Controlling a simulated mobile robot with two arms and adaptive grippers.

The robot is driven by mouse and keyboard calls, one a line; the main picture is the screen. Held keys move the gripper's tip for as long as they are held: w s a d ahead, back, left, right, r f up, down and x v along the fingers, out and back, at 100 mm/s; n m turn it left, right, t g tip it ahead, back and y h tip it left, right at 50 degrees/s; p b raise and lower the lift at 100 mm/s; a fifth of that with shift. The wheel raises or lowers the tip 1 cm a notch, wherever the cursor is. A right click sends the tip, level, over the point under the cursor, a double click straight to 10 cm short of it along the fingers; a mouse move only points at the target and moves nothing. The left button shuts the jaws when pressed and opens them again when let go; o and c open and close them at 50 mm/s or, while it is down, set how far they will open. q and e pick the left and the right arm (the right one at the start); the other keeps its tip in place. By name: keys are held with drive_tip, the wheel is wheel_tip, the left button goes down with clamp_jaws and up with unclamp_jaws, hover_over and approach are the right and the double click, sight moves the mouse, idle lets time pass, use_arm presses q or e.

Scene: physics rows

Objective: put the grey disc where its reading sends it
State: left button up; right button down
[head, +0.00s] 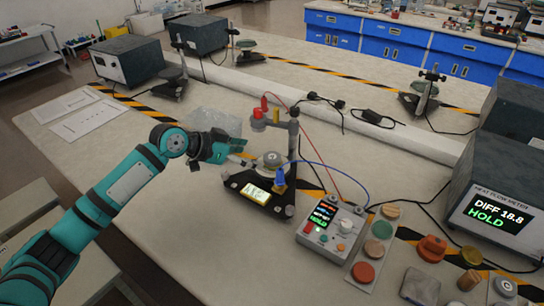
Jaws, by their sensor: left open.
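A pale grey disc (271,159) sits on the round plate of a black-based test stand (268,190) in the middle of the bench. My left gripper (240,152) is open just left of the stand, its fingers pointing at the disc. Contact between fingers and disc cannot be made out. The heat flow meter (497,212) at the right reads "DIFF 18.8" and "HOLD" in green. A grey control box (330,232) with a small coloured display stands right of the test stand. My right gripper is not in view.
A strip (360,282) with several coloured discs lies right of the control box. An orange knobbed piece (432,248) and several small blocks stand near the right front. Red and blue cables (333,171) arch from the stand. White sheets (89,121) lie left.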

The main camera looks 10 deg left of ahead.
sight(271, 157)
use_arm(q)
drive_tip(key=x, duration=0.3)
drive_tip(key=shift+w+p, duration=0.15)
drive_tip(key=shift+p, duration=0.15)
drive_tip(key=p+x, duration=0.1)
drive_tip(key=x, duration=0.2)
drive_tip(key=shift+w+d+f, duration=0.15)
drive_tip(key=shift+w+d, duration=0.05)
drive_tip(key=shift+w, duration=0.1)
drive_tip(key=shift+w+d+f, duration=0.2)
drive_tip(key=shift+w+f, duration=0.1)
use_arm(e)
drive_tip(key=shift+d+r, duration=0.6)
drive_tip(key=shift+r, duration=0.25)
use_arm(q)
drive_tip(key=c, duration=1.2)
drive_tip(key=shift+c, duration=0.2)
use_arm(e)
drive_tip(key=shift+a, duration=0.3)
use_arm(q)
drive_tip(key=shift+r, duration=0.15)
